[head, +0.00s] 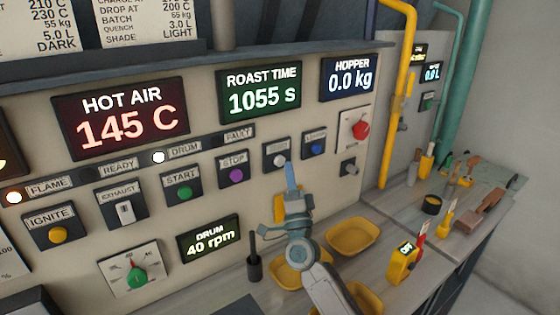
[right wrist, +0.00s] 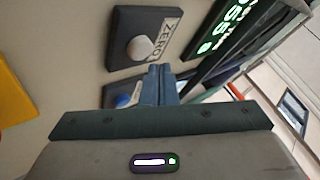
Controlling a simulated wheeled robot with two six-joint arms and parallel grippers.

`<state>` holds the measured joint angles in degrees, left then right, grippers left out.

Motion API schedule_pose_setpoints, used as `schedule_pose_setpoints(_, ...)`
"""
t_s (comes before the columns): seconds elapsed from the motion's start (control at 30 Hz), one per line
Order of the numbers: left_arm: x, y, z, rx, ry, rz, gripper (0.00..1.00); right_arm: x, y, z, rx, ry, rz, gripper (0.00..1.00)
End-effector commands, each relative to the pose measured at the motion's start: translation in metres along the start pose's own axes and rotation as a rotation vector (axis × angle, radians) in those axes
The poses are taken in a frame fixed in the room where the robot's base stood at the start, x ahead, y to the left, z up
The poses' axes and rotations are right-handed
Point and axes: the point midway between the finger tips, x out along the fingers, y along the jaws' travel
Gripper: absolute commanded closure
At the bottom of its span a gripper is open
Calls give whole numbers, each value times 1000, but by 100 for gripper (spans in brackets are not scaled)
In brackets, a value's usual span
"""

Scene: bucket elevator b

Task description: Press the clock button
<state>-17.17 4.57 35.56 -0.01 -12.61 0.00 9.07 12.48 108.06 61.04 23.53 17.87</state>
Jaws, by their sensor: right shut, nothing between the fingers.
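A white round button (head: 279,160) sits on a dark plate in the upper row of the panel. The same button (right wrist: 140,48) shows in the right wrist view, with a plate reading ZERO. A blue button (head: 316,149) is on the plate to its right in the head view; its label is too small to read. A blue button (right wrist: 137,93) is partly hidden by my right gripper in the wrist view. My right gripper (head: 291,172) is shut and empty, its tips just below and right of the white button; contact cannot be told. My left gripper is out of view.
The ROAST TIME display (head: 260,92) reads 1055 s. A purple STOP button (head: 236,175) and green START button (head: 184,193) lie left. A red knob (head: 361,130) is right. Yellow trays, including one (head: 352,236), sit on the counter below.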

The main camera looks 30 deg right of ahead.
Motion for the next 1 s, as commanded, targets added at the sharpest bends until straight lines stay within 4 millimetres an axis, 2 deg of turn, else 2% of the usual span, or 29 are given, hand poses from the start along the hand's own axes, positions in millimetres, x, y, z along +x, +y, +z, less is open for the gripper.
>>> schedule_pose_setpoints(1.0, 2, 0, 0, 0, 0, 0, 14, 7, 5, 5, 0, 0, 0, 100)
